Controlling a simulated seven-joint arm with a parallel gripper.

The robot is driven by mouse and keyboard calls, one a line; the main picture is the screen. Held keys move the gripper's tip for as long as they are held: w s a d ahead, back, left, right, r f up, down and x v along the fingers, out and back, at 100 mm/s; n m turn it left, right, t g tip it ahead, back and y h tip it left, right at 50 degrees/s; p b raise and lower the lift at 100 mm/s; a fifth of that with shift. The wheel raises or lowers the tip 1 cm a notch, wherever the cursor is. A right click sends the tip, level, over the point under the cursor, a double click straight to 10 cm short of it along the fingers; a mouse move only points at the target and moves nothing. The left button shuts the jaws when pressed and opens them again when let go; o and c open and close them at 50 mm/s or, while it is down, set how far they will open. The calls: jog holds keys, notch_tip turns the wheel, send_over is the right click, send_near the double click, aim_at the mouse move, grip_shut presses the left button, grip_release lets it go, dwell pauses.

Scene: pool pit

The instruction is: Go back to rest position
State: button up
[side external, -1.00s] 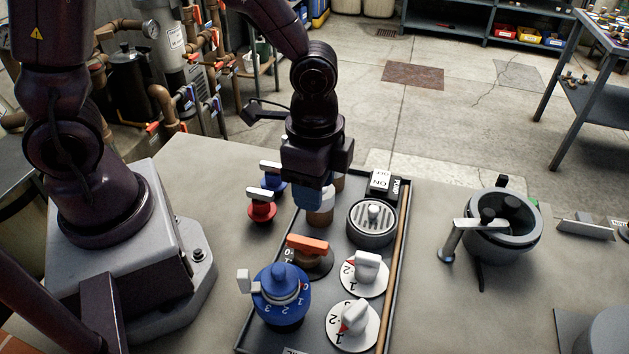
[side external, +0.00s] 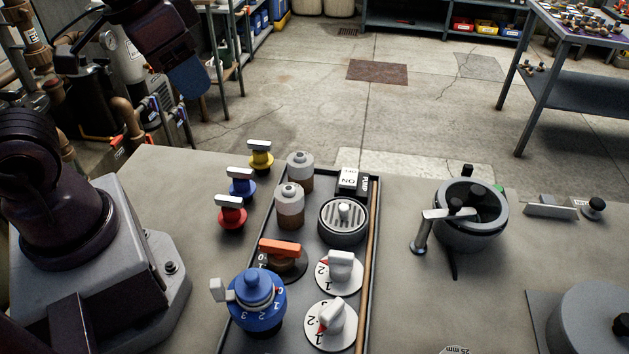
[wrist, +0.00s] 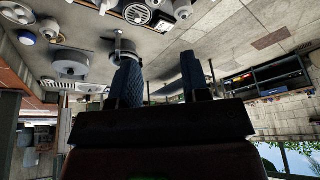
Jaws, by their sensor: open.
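My gripper (side external: 188,78) is raised high at the upper left in the side view, well above and behind the table and clear of everything. In the wrist view my gripper (wrist: 162,84) shows two dark blue fingers standing apart with nothing between them. The wrist view is turned upside down, with the table at its top left. In the side view the dark tray (side external: 372,240) on the table bears a blue dial valve (side external: 257,305), an orange-handled valve (side external: 282,257), two white knobs, a round grille (side external: 343,222), two capped jars (side external: 289,207) and an ON switch (side external: 348,181).
Red (side external: 231,213), blue (side external: 241,184) and yellow (side external: 260,156) valves stand left of the tray. A grey pot (side external: 471,225) with a tap-like arm stands to its right. Piping fills the back left. A workbench (side external: 590,75) stands at the far right, beyond open floor.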

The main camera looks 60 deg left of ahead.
jog(key=r, duration=0.1)
jog(key=t, duration=0.1)
jog(key=s+r, duration=0.1)
jog(key=shift+a+r+t, duration=0.3)
